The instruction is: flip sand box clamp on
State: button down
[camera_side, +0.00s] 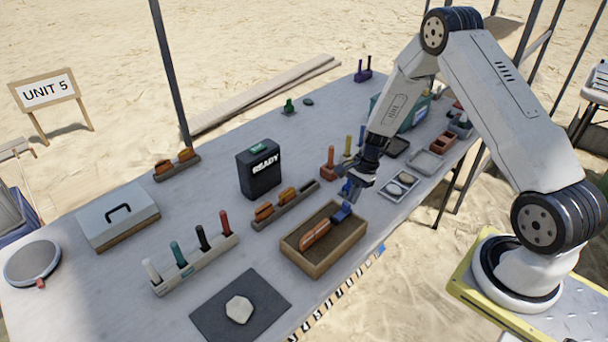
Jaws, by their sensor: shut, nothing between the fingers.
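The sand box (348,262) is an open wooden tray with brown sand, near the front edge of the table. An orange piece (315,233) lies in it, and a blue piece (342,213) stands at its far right side. I cannot tell which of these is the clamp, or whether it is on or off. My gripper (346,192) is above and just behind the box's far right corner, pointing down. It is shut and empty. Its fingertips are small and partly merge with blue parts behind them.
A black READY box (259,174) stands behind the sand box. A rack with orange items (286,205) lies close behind it. A white rack (195,265) of upright handles is at left. A dark mat (268,291) holds a pale stone (239,309). A tray with pale discs (399,186) is at right.

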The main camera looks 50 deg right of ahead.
aim_at(346, 204)
jog(key=shift+a, duration=0.2)
jog(key=shift+a, duration=1.45)
jog(key=shift+d, duration=0.65)
jog(key=d+r, duration=0.7)
jog(key=r, duration=0.2)
jog(key=shift+r, duration=0.15)
